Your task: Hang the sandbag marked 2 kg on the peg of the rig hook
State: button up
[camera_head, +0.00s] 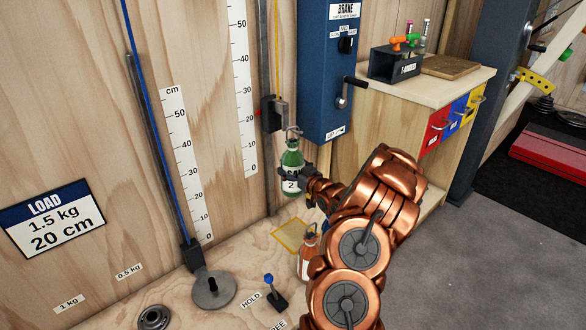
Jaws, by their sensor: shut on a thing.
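The green sandbag (292,158) carries a white label reading 2 and hangs upright in my gripper (304,174). My gripper is shut on its body from the right. A metal loop (293,132) stands up from the top of the sandbag. The rig hook (274,114), a dark grey block on a vertical rail, is just above and to the left of the loop. The loop appears close to the block's lower right side. I cannot tell whether it is around the peg, as the peg is not clear at this size.
An orange-brown bag (308,262) stands below, partly behind my arm. A yellow square outline (289,234) lies beside it. The blue brake box (328,70) with a crank is close on the right. A lever marked HOLD (275,292) and a round weight (213,290) are lower left.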

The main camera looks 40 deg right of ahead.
jog(key=shift+r, duration=0.2)
jog(key=o, duration=1.6)
jog(key=shift+c, duration=0.2)
jog(key=shift+f, duration=0.2)
jog(key=shift+s, duration=0.15)
jog(key=shift+s+a+r, duration=0.1)
jog(key=shift+s+a, duration=0.2)
jog(key=shift+s, duration=1.65)
jog(key=shift+s+a+r, duration=0.15)
jog(key=shift+s+a, duration=0.15)
jog(key=shift+s, duration=1.6)
jog(key=shift+s+a+r, duration=0.1)
jog(key=shift+s+a, duration=0.2)
jog(key=shift+s, duration=1.65)
